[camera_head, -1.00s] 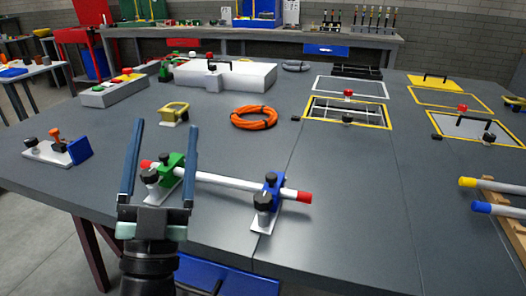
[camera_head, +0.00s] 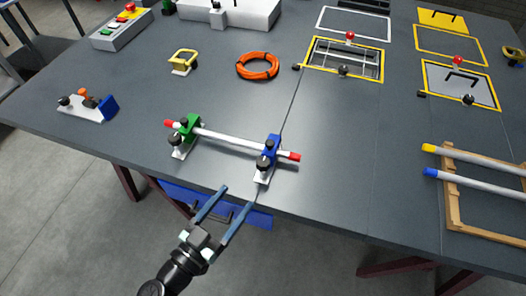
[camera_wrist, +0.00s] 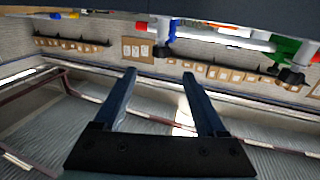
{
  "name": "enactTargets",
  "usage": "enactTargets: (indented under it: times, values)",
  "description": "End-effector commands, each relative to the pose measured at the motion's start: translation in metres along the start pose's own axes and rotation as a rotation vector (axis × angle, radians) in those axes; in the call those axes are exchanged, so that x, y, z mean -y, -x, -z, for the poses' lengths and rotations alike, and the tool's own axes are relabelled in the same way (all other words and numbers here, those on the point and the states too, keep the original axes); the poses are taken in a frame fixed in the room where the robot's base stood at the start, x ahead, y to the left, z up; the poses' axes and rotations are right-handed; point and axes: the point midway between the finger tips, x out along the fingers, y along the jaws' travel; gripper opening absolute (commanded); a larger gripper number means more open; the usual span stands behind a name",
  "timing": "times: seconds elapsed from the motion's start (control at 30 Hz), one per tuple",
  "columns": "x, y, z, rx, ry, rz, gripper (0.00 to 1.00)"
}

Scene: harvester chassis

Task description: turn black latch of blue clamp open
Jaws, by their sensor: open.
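The blue clamp (camera_head: 271,148) stands near the front edge of the table. It is around the right part of a white rod (camera_head: 230,141) with red ends. Its black latch (camera_head: 263,163) is a dark knob on the near side, above a white base plate. A green clamp (camera_head: 188,128) is around the left part of the rod. My gripper (camera_head: 238,190) is open and empty, in front of the table edge and below the blue clamp, apart from it. In the wrist view the blue clamp (camera_wrist: 165,30) and its dark knob (camera_wrist: 160,52) show at the top, beyond the open fingers.
A blue drawer (camera_head: 245,216) with a dark handle is under the table's front edge, close behind my gripper. A wooden rack (camera_head: 452,200) with capped rods is on the right. An orange cable coil (camera_head: 258,66) and a yellow bracket (camera_head: 182,60) lie farther back.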

Motion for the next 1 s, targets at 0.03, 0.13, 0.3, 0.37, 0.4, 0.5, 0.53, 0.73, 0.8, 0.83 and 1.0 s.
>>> enactTargets:
  times: [0.03,0.13,0.3,0.37,0.4,0.5,0.53,0.73,0.8,0.83,1.0]
  values:
    - [0.0,-0.004,-0.001,0.0,0.0,-0.002,0.73]
    - [0.0,-0.018,0.0,-0.001,-0.002,-0.003,0.73]
    - [0.0,-0.053,0.0,-0.001,-0.004,-0.003,0.73]
    - [0.0,-0.067,0.0,-0.002,-0.004,-0.004,0.73]
    - [0.0,-0.075,0.0,-0.002,-0.004,-0.004,0.73]
    - [0.0,-0.094,-0.001,-0.002,-0.005,-0.002,0.73]
    - [0.0,-0.099,0.0,-0.002,-0.005,-0.002,0.73]
    - [0.001,-0.121,0.0,-0.002,-0.005,0.001,0.73]
    - [0.001,-0.125,0.0,-0.002,-0.004,0.001,0.73]
    - [0.001,-0.126,0.0,-0.002,-0.004,0.001,0.73]
    - [0.001,-0.127,0.0,-0.002,-0.004,0.002,0.73]
